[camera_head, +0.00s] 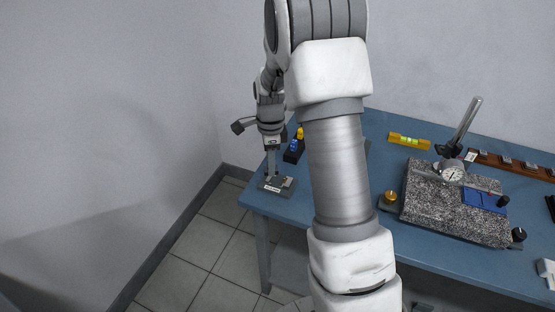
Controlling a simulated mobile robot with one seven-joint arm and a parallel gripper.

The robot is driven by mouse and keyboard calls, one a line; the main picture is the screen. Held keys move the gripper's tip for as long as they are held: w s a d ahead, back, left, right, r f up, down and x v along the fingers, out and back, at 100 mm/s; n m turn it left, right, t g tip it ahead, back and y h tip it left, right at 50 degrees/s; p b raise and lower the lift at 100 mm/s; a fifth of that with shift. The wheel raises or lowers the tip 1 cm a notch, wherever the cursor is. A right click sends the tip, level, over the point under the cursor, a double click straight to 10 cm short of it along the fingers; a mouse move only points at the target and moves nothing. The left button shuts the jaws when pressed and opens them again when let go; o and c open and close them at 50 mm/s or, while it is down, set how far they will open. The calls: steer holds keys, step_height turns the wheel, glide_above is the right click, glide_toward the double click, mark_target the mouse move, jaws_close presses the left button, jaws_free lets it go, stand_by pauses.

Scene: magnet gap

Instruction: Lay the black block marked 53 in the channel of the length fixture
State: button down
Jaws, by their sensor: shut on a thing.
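My gripper (271,177) points down at the left front corner of the blue table. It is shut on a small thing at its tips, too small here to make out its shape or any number. A small grey fixture (287,184) with a white label on its front lies right under and around the fingertips. It looks like the length fixture. I cannot tell whether the held thing touches it or is in its channel. I cannot make out a black block marked 53 anywhere.
A black holder (291,156) with blue and yellow pieces stands just behind the fixture. To the right are a brass piece (390,197), a granite plate (440,219) with a dial gauge (453,172), a yellow level (409,141) and a brown rack (510,163). My arm hides the table's middle.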

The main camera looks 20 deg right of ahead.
mark_target(277, 182)
steer(key=d+m, duration=0.1)
steer(key=m, duration=0.1)
steer(key=w+m, duration=0.1)
steer(key=m, duration=0.1)
steer(key=d+f+m, duration=0.1)
steer(key=m, duration=0.1)
steer(key=shift+w+d, duration=0.2)
steer(key=shift+d, duration=0.1)
steer(key=shift+r, duration=0.1)
steer(key=shift+f+b, duration=1.7)
steer(key=shift+f, duration=1.2)
steer(key=shift+f, duration=0.15)
steer(key=c, duration=0.5)
jaws_free()
steer(key=shift+c, duration=0.3)
steer(key=c, duration=0.5)
